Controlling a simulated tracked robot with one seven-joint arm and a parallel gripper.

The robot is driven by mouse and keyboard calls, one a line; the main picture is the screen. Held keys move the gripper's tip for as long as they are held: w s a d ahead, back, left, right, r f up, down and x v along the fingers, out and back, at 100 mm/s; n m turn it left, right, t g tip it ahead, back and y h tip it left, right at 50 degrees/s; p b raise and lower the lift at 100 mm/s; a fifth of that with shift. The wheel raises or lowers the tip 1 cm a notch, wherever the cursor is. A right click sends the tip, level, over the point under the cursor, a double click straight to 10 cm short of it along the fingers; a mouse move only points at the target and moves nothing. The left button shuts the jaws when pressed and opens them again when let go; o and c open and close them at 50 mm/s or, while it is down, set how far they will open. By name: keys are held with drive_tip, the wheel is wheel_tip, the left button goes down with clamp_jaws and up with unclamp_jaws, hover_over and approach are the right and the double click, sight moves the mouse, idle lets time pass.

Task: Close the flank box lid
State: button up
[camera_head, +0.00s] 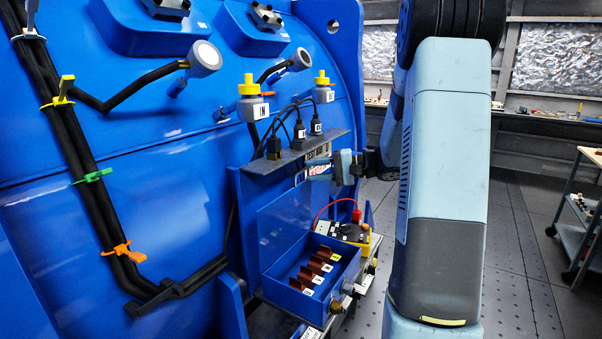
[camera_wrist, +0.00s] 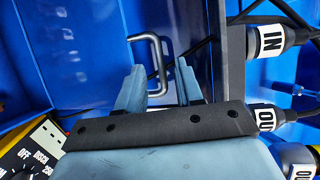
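The flank box (camera_head: 308,308) is a blue open-topped box low on the blue motor's side, with several brown terminals inside. Its blue lid (camera_head: 283,225) stands raised behind it. My gripper (camera_head: 315,166) is above and right of the lid, its fingers pointing left toward the motor. In the wrist view my gripper (camera_wrist: 159,66) is open. A U-shaped metal handle (camera_wrist: 161,62) shows on a blue panel beyond the fingers, overlapping the gap between them. I cannot tell whether the fingers touch it. The handle is not clear in the head view.
A shelf (camera_head: 290,155) with black plugs and cables is just above the lid. A yellow-black tester (camera_head: 347,236) with a red lead sits right of the box and shows in the wrist view (camera_wrist: 35,150). Labelled connectors (camera_wrist: 270,42) are close on the right there.

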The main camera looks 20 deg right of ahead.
sight(301, 172)
drive_tip(key=shift+x, duration=2.2)
drive_tip(key=shift+c, duration=0.5)
clamp_jaws()
drive_tip(key=shift+f, duration=0.1)
